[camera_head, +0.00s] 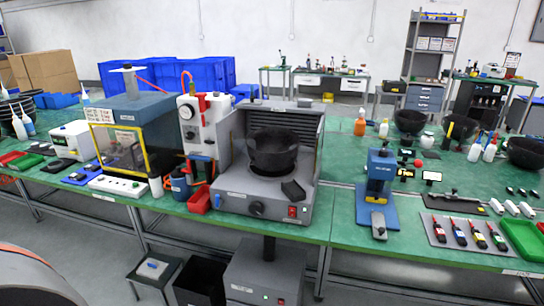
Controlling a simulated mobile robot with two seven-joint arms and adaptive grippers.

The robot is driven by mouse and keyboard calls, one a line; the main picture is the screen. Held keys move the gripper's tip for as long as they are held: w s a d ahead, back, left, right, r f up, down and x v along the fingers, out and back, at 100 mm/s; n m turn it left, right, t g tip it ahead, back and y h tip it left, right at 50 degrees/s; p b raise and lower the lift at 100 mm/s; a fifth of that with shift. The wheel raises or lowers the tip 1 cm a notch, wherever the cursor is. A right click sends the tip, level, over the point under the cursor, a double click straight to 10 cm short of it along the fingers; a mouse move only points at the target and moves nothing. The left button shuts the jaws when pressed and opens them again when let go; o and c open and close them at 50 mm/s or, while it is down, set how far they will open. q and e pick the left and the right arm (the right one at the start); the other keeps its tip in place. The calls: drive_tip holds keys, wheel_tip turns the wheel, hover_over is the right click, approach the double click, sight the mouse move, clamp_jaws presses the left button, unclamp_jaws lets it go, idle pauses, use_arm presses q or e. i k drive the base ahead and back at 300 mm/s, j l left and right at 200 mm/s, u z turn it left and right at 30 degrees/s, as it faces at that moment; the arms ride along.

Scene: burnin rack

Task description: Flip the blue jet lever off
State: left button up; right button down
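I cannot tell for sure which part is the blue jet lever; no lever label is readable at this size. A blue-grey cabinet (152,118) with a yellow-framed clear front stands on the left of the green bench. Beside it is a white unit with a gauge (203,125) and red parts. A grey machine (262,200) holds a black bowl (273,150) and has a black knob and a red switch on its front. A small blue bench device (380,178) stands to its right. Neither gripper is in view.
The green bench (345,215) runs across the view. A red bin (199,199), a power strip (118,186) and a tray of small tools (460,232) sit near its front edge. Bottles and black bowls stand at the right. A stool (153,268) is on the floor.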

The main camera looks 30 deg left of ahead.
sight(219, 202)
drive_tip(key=u, duration=1.35)
